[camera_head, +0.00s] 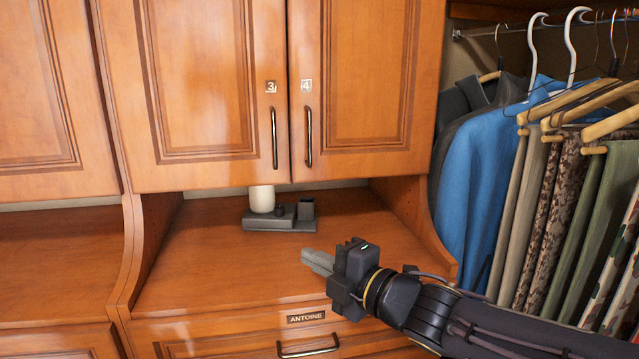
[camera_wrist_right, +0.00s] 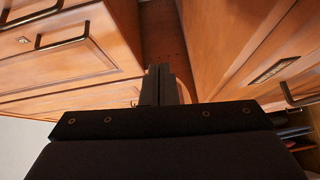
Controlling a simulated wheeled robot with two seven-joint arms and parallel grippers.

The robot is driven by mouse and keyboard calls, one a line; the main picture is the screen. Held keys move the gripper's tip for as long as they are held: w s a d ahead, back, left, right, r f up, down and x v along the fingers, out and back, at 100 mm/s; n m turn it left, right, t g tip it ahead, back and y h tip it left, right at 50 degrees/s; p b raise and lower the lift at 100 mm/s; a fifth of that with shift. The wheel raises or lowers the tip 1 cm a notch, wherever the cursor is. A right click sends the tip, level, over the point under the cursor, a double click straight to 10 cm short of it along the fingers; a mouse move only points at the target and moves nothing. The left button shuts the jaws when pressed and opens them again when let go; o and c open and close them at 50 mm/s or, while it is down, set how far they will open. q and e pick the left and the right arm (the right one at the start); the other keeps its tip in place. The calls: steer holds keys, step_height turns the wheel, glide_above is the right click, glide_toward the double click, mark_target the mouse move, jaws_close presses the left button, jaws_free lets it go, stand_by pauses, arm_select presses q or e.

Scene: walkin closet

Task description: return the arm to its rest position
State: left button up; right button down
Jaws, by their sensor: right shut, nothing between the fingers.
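My right gripper (camera_head: 318,262) reaches in from the lower right in the head view, over the front of the wooden counter (camera_head: 215,235). Its grey fingers are together and hold nothing, and they point left. In the right wrist view the two fingers (camera_wrist_right: 160,84) lie side by side in front of the dark gripper body, with wooden cabinet fronts around them. My left gripper is in neither view.
A dark grey stand (camera_head: 282,220) with a white cup-like object (camera_head: 262,198) sits at the counter's back. Cupboard doors numbered 3 and 4 (camera_head: 306,86) are above. A drawer labelled ANTOINE (camera_head: 306,317) is below. Hanging clothes (camera_head: 485,190) fill the right side.

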steer(key=s+d+f+m+h+p, duration=0.1)
steer(key=s+d+f+m+h, duration=0.15)
steer(key=d+m, duration=0.4)
steer(key=s+d+f+m+h, duration=0.2)
steer(key=d+m+h, duration=0.25)
steer(key=d, duration=0.25)
steer(key=s+d+f+m+h+p, duration=0.1)
steer(key=s+d+f+m+h, duration=0.15)
steer(key=d+m, duration=0.4)
steer(key=s+f+m+g, duration=0.3)
steer(key=s+f+m, duration=0.1)
steer(key=s, duration=0.5)
steer(key=s+d+f+m+g+p, duration=0.1)
steer(key=s+f+m+g, duration=0.2)
steer(key=s, duration=0.7)
step_height(320, 180, down, 2)
steer(key=m, duration=0.3)
steer(key=shift+d+m+y, duration=0.1)
steer(key=shift+m+y, duration=0.15)
